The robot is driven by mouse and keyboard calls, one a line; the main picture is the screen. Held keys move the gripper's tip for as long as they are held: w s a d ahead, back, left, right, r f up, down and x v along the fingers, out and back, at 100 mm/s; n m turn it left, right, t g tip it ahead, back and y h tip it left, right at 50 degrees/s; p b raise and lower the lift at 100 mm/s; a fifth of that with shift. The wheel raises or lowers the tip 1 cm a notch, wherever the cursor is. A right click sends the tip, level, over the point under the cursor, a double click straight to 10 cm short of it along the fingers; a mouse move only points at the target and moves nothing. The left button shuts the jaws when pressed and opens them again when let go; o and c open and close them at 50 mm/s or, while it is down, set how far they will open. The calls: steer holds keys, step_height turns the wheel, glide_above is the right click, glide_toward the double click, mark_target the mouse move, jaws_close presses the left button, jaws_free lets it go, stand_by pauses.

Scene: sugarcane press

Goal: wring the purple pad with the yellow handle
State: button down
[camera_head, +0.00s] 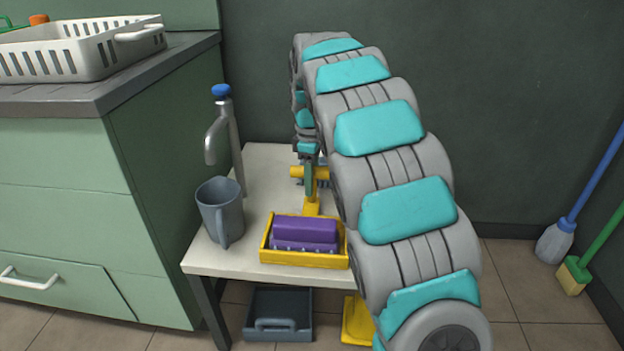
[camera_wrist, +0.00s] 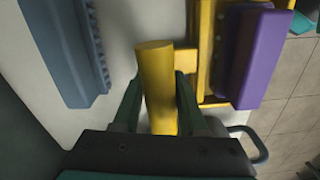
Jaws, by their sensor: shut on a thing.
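The purple pad (camera_head: 305,230) lies in the yellow tray (camera_head: 300,259) at the front of the white table; it also shows at the right of the wrist view (camera_wrist: 262,52). The yellow handle (camera_wrist: 157,85) is a thick bar standing between my fingers in the wrist view. In the head view, its yellow end (camera_head: 295,171) shows behind the tray, partly hidden by my arm. My gripper (camera_wrist: 157,95) is shut on the handle, with one dark green finger on each side. In the head view my gripper (camera_head: 309,178) is partly covered by the arm.
A grey-blue mug (camera_head: 220,210) and a tap with a blue knob (camera_head: 222,125) stand left of the tray. A green cabinet (camera_head: 150,200) borders the table. A dark bin (camera_head: 278,314) sits below. A ridged blue-grey part (camera_wrist: 62,50) lies left of the handle.

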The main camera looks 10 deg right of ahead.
mark_target(310, 209)
steer(key=shift+s+a, duration=0.3)
steer(key=shift+s, duration=0.55)
steer(key=shift+s+a, duration=0.25)
steer(key=shift+s, duration=0.6)
steer(key=c, duration=0.6)
jaws_free()
steer(key=shift+s, duration=0.1)
steer(key=shift+o, duration=0.2)
steer(key=shift+r, duration=0.1)
step_height(310, 209, up, 8)
steer(key=shift+f+p, duration=0.2)
steer(key=shift+p, duration=0.15)
